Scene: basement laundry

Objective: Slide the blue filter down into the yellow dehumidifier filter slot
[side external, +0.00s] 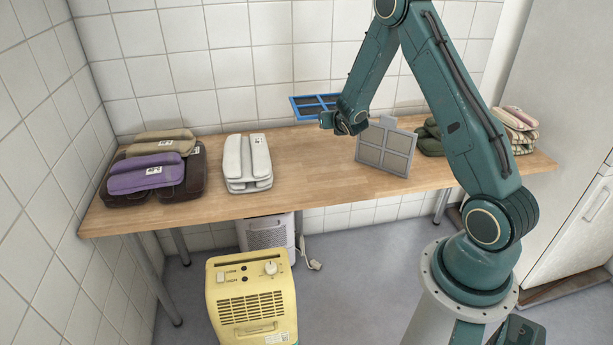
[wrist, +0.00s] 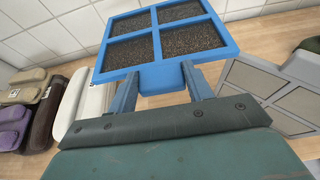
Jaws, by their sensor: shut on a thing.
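The blue filter (wrist: 163,45) has a blue frame with dark mesh panes. My gripper (wrist: 160,88) is shut on the tab at its near edge, between the two fingers in the wrist view. In the side view the blue filter (side external: 309,106) is held near the back wall above the wooden table, apart from its top, and lies roughly flat. My gripper (side external: 331,117) is partly hidden by my wrist there. The yellow dehumidifier (side external: 253,299) stands on the floor in front of the table, well below the filter.
A grey filter (side external: 386,148) stands tilted on the table (side external: 310,176). Folded pale cloths (side external: 247,163) and a purple and tan stack (side external: 151,172) lie to the left. Green (side external: 430,138) and striped (side external: 514,129) cloths lie right. A grey-white unit (side external: 267,233) stands behind the dehumidifier.

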